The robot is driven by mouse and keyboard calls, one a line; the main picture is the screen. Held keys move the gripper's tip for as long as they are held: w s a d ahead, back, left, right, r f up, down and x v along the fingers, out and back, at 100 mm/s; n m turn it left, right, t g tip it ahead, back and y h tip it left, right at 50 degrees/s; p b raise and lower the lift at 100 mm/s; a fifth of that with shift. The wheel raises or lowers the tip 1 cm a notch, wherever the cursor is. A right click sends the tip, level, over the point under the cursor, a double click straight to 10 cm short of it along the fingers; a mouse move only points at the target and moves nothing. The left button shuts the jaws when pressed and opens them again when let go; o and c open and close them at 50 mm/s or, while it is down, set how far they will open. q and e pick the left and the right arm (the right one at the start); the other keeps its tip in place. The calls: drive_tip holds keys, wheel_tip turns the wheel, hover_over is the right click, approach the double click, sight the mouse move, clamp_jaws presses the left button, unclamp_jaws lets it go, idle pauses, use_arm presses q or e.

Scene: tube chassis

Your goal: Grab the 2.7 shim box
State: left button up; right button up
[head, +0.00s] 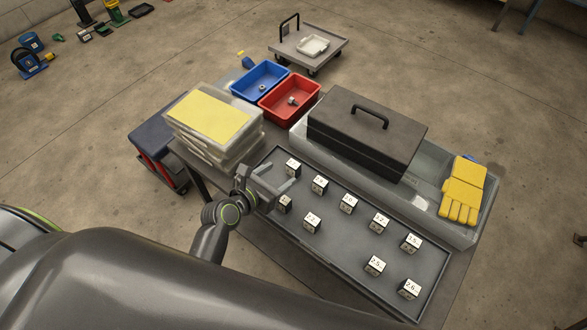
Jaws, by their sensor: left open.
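Several small black shim boxes with white number labels stand in two rows on a dark tray (345,262). I read 2.2 on one box (312,222), 2.5 on another (374,265) and 2.6 on the front right one (409,289). Most other labels are too small to read surely, and I cannot tell which box is the 2.7 one. My left gripper (280,175) is open and empty above the tray's left end. It is close to a partly hidden box (284,204) and a back-row box (292,168). My right gripper is out of view.
A black toolbox (365,130) and yellow gloves (462,190) rest on a clear bin behind the tray. Stacked clear cases (210,118) stand to the left. Blue (260,82) and red (290,98) bins sit behind. The front row has a gap in its middle.

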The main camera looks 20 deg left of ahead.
sight(296, 163)
use_arm(q)
drive_tip(key=x, duration=0.4)
drive_tip(key=shift+w+f+b, duration=0.1)
drive_tip(key=shift+b, duration=0.2)
drive_tip(key=shift+w+d+f, duration=0.15)
drive_tip(key=shift+w, duration=0.2)
drive_tip(key=b+x, duration=0.1)
drive_tip(key=x, duration=0.3)
drive_tip(key=shift+w+d+f, duration=0.1)
drive_tip(key=shift+w+f, duration=0.05)
drive_tip(key=shift+f, duration=0.1)
drive_tip(key=shift+w, duration=0.15)
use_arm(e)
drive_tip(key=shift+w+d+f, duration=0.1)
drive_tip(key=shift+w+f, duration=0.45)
use_arm(q)
drive_tip(key=shift+c, duration=0.3)
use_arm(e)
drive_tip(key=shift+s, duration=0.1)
use_arm(q)
drive_tip(key=c, duration=1)
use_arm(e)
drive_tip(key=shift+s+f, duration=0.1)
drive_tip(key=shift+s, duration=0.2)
